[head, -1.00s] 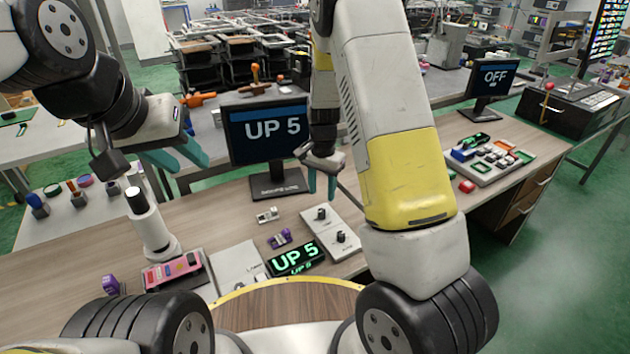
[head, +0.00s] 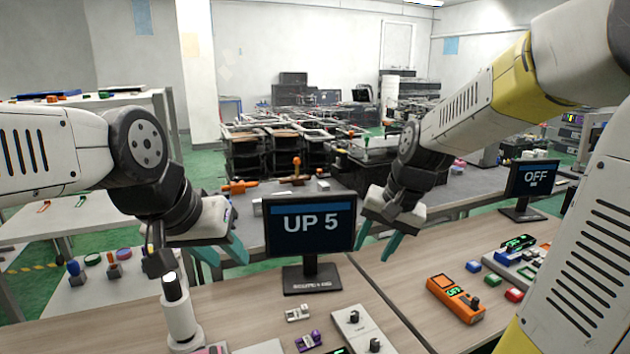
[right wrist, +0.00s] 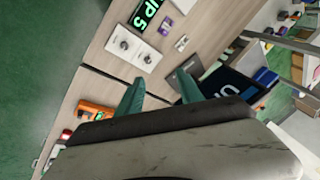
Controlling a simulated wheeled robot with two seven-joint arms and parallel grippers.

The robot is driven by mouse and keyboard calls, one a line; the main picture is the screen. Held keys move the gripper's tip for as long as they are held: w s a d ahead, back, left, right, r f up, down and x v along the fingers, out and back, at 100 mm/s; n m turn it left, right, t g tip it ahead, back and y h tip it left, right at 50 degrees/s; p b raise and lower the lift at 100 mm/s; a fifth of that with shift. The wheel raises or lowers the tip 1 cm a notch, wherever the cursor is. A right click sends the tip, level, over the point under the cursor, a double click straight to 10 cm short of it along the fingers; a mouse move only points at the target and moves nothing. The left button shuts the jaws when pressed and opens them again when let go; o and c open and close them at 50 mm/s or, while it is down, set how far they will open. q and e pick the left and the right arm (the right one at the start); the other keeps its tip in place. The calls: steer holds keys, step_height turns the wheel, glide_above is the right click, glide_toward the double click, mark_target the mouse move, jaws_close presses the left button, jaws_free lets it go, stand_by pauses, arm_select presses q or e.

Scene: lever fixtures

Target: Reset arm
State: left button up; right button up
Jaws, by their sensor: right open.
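My left gripper (head: 223,250) hangs in the air at the left of the head view, its two teal fingers apart with nothing seen between them. It is left of the monitor reading "UP 5" (head: 311,222). My right gripper (head: 377,240) is just right of that monitor, over the desk, pointing down with its teal fingers apart and empty. In the right wrist view its fingers (right wrist: 160,95) are spread over bare desk, with part of the monitor (right wrist: 230,90) beyond one finger. A two-knob panel (right wrist: 133,45) lies nearby.
A white post with a dark top (head: 178,315) stands below my left gripper. An orange handheld device (head: 455,298) and colored blocks lie on the right desk, by a monitor reading "OFF" (head: 533,180). Another two-knob panel view is at the front (head: 355,328).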

steer(key=s+d+r+n+t, duration=0.1)
steer(key=s+r+n, duration=0.1)
steer(key=s, duration=0.4)
steer(key=s+r+n+t, duration=0.1)
steer(key=s+r+t, duration=0.1)
steer(key=s+r, duration=0.3)
steer(key=shift+s+d+n, duration=0.4)
steer(key=shift+s, duration=0.65)
